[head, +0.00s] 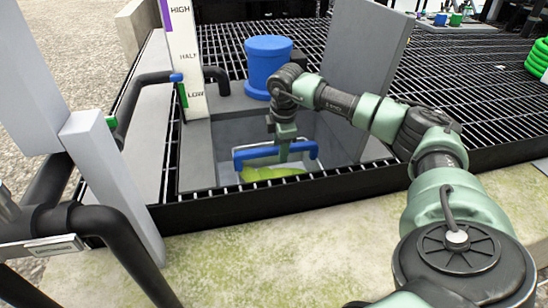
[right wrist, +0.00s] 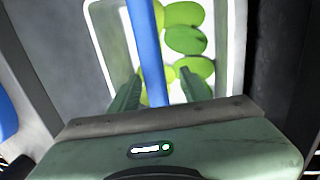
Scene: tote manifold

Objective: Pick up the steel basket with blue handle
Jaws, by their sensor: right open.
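The steel basket (right wrist: 222,45) with the blue handle (head: 241,155) sits down in the square opening in the grating. Its handle also shows in the right wrist view (right wrist: 148,40). Round green pieces lie in the basket, and a yellow-green patch shows under the handle in the head view. My right gripper (head: 284,154) points down into the opening at the middle of the handle. In the right wrist view its two fingers (right wrist: 160,88) are open, one on each side of the handle. I cannot tell whether either finger touches it. My left gripper is not in view.
A blue cylinder (head: 268,65) stands behind the opening. A white level board (head: 184,45) stands at its left, a grey panel (head: 362,75) at its right. Black pipes (head: 105,225) run at the left. A black grating edge (head: 260,195) borders the near side.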

